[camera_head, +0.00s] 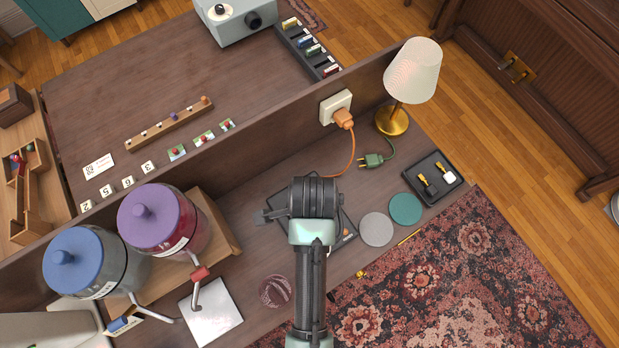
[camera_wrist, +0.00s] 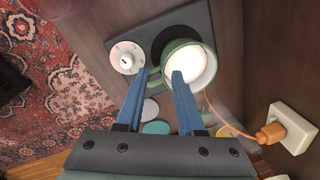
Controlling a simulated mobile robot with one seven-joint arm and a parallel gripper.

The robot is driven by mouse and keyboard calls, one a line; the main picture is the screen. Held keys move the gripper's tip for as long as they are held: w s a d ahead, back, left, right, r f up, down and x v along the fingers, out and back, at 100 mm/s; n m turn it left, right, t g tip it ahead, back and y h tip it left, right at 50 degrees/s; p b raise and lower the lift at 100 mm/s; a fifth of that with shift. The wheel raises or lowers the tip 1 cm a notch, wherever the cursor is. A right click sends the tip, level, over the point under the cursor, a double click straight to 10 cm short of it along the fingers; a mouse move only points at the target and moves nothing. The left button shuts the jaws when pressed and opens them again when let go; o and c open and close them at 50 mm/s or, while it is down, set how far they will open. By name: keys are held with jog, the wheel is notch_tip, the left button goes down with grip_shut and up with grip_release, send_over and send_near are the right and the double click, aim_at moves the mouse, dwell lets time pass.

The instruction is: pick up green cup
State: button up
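A green cup (camera_wrist: 182,46) with a bright white inside shows in the wrist view, its opening facing the camera. It stands on or just over a dark tray (camera_wrist: 200,14). My gripper (camera_wrist: 160,74) is open, with its two blue fingers pointing at the cup. The cup's green handle shows between the fingertips, and the right fingertip overlaps the cup's opening; I cannot tell whether either finger touches it. In the head view my arm's dark end (camera_head: 315,196) is over the dark tray (camera_head: 348,222) and hides the cup.
A white round piece with a knob (camera_wrist: 126,57) sits beside the cup. Grey (camera_head: 376,229) and teal discs (camera_head: 405,209) lie right of the tray. An orange cord (camera_head: 349,150) runs from the wall socket (camera_head: 335,106) toward my arm. Large purple (camera_head: 160,220) and blue jars (camera_head: 82,262) stand left.

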jog(key=shift+w+d+f+p, duration=0.1)
jog(key=shift+w+f+p, duration=0.1)
jog(key=shift+f, duration=0.6)
jog(key=shift+w+a+f+p, duration=0.1)
jog(key=shift+w+f, duration=0.1)
jog(key=shift+f, duration=0.55)
jog(key=shift+w+d+f+p, duration=0.1)
jog(key=shift+w+f+p, duration=0.1)
jog(key=shift+f, duration=0.6)
grip_shut()
jog(key=shift+r, duration=0.1)
